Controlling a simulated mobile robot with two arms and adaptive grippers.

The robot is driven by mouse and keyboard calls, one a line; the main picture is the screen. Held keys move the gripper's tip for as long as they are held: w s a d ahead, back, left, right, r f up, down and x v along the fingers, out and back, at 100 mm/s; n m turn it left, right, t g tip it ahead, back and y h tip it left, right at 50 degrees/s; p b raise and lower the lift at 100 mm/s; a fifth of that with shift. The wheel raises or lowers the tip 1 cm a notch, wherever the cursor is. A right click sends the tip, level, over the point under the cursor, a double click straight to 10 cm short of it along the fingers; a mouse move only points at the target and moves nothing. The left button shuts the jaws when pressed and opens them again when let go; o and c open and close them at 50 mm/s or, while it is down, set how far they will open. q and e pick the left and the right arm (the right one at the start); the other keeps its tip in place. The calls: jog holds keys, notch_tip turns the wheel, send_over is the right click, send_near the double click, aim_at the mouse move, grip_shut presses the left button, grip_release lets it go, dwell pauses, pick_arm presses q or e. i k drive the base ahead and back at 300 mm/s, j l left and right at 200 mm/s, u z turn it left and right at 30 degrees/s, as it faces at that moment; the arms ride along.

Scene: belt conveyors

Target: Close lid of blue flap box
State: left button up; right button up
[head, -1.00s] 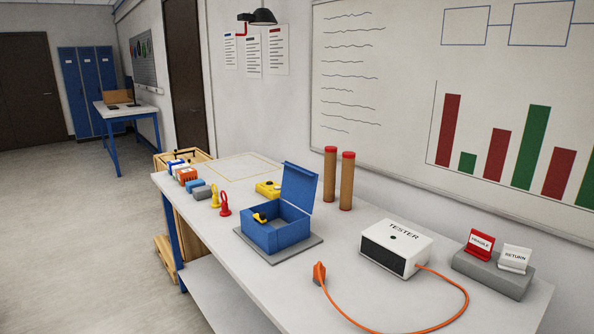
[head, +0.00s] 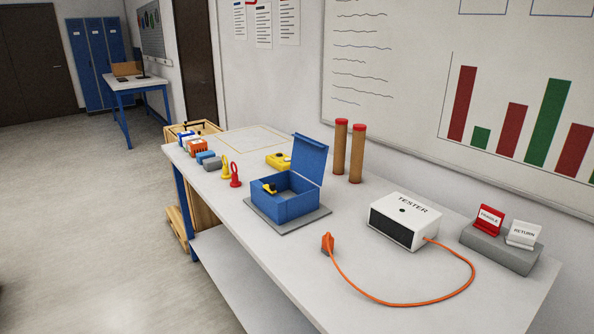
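The blue flap box (head: 284,204) sits on a flat grey pad (head: 317,215) on the white workbench. Its blue lid (head: 310,159) stands up, hinged at the back right edge, so the box is open. A small yellow and black item (head: 270,188) shows at the box's left side; I cannot tell whether it is a latch or something inside. Neither of my grippers shows in the head view.
The white tester (head: 404,220) with an orange cable (head: 400,304) and plug (head: 327,243) stands right of the box. Two brown tubes (head: 340,148) with red caps stand behind it. A yellow device (head: 279,160) and several small parts lie left.

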aim_at(309, 156)
jog(key=z, duration=0.4)
jog(key=j+z, duration=0.15)
jog(key=z, duration=0.3)
jog(key=i+j+z, duration=0.1)
jog(key=z, duration=0.75)
jog(key=j+z, duration=0.2)
jog(key=j, duration=0.25)
jog(key=k+j+z, duration=0.1)
jog(key=j+z, duration=0.15)
jog(key=j, duration=0.15)
jog(key=k+j+z, duration=0.2)
jog(key=j, duration=0.2)
jog(key=j+z, duration=0.25)
jog(key=j, duration=0.2)
jog(key=k+j+z, duration=0.2)
jog(key=j, duration=0.15)
jog(key=k+j+z, duration=0.45)
jog(key=j, duration=0.25)
jog(key=i, duration=0.1)
